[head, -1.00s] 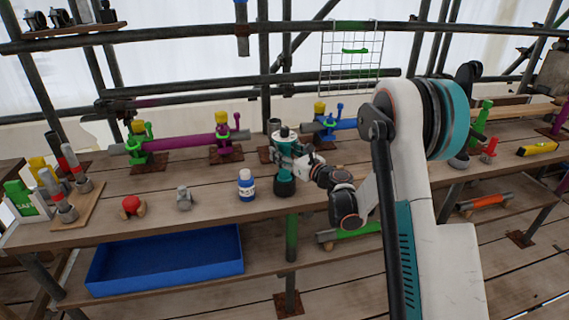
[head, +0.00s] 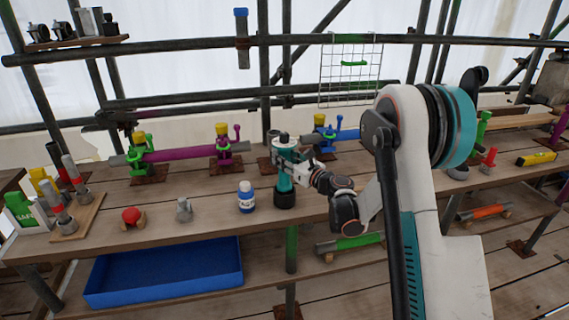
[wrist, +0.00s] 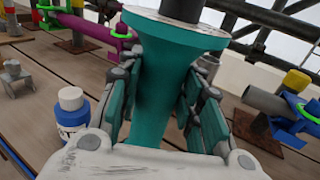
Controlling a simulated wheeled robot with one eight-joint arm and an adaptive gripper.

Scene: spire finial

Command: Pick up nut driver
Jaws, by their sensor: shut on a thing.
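The nut driver (head: 285,178) is a teal, upright tool with a dark top and a black base. It is at the front part of the wooden bench, right of a blue-and-white bottle. My gripper (head: 297,164) is shut around its teal handle from the right. In the wrist view the nut driver (wrist: 163,85) fills the middle, with the fingers of my gripper (wrist: 165,100) pressed on both sides. Its lower end is hidden there. I cannot tell whether the base touches the bench.
The bottle (head: 246,198) stands close on the left. A grey fitting (head: 184,210) and a red-topped piece (head: 132,217) lie farther left. Clamped pipes (head: 185,153) run behind. A blue tray (head: 165,272) sits on the lower shelf. A wire grid (head: 351,72) hangs behind.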

